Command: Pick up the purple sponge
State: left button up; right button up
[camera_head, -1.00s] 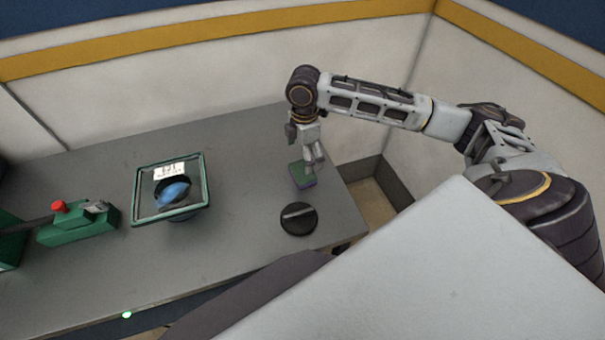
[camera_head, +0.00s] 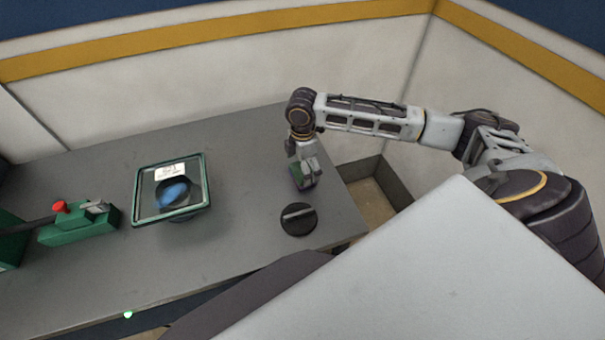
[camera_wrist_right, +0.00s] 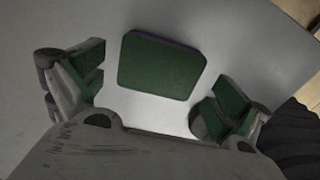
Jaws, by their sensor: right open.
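The sponge (camera_head: 306,183) lies on the grey counter near its right end. In the right wrist view the sponge (camera_wrist_right: 162,66) shows a dark green top face and a thin purple edge along its far side. My right gripper (camera_head: 305,170) is low over the sponge in the head view and partly hides it. In the wrist view the right gripper (camera_wrist_right: 160,98) is open, with a green-padded finger on either side and the sponge just beyond, between the lines of the fingers. Bare counter shows between sponge and fingers. My left gripper is not in view.
A black round knob (camera_head: 298,219) sits on the counter close in front of the sponge. A green-framed glass lid (camera_head: 143,190) with a blue item beneath is left. A green box with a red button (camera_head: 78,222) is further left. An open bin (camera_head: 372,190) stands beyond the right edge.

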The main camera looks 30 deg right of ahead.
jog(key=shift+f, duration=1.35)
jog(key=c, duration=0.5)
